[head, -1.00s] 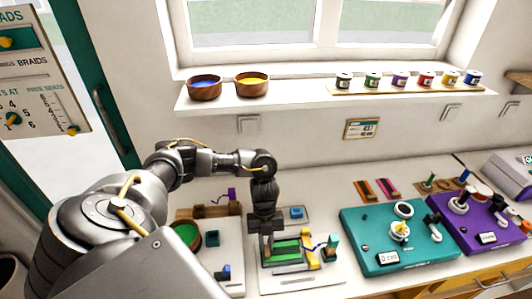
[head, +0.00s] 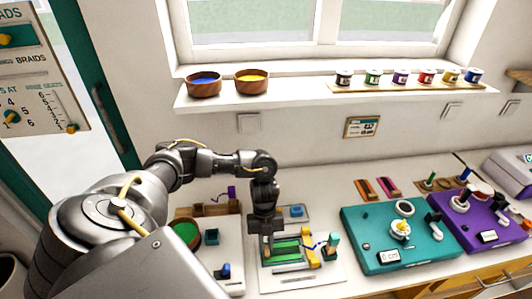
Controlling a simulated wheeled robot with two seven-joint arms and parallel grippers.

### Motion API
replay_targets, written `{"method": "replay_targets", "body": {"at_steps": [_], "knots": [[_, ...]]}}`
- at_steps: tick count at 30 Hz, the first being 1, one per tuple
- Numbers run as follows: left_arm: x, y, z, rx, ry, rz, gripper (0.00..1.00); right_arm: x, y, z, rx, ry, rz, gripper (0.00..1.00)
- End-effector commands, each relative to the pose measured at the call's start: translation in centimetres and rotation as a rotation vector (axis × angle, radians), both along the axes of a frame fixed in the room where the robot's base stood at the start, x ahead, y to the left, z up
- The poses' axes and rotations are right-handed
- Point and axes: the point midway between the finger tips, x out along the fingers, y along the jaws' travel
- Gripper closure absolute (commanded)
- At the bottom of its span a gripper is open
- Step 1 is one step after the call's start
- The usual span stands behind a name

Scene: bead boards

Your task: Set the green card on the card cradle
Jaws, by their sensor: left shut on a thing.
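My left gripper (head: 267,237) points down over the white board in the lower middle of the head view. It is shut at the near edge of the green card (head: 287,246), which looks flat and low. A dark frame with green strips lies under and around the card; this seems to be the card cradle (head: 284,262), but I cannot tell for sure. The fingertips are small and partly hidden, so I cannot tell whether the card touches the frame. My right gripper is not in view.
Yellow and teal pieces (head: 313,260) stand just right of the frame. A round green-filled bowl (head: 187,234) is to the left. A teal box (head: 372,247) and a purple box (head: 480,222) with knobs stand to the right. A shelf (head: 300,98) holds bowls and jars.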

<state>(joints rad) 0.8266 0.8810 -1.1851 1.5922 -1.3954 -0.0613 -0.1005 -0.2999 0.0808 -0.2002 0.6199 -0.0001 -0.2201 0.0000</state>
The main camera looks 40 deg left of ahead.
Motion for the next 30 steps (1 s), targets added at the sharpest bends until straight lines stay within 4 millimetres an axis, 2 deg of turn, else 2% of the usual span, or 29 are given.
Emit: {"method": "replay_targets", "body": {"at_steps": [10,11,16,25,30], "knots": [[0.0,0.0,-0.1,0.000,0.000,0.000,1.00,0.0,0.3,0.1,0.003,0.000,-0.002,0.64],[0.0,0.0,-0.1,0.000,0.000,0.000,0.81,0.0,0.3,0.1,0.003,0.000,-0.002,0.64],[0.0,0.0,-0.1,0.000,0.000,0.000,0.59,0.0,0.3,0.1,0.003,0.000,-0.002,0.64],[0.0,0.0,0.1,0.000,0.000,0.000,0.59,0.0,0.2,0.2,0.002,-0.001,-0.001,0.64],[0.0,0.0,1.3,0.000,0.000,0.000,0.59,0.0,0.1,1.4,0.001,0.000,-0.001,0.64]]}}
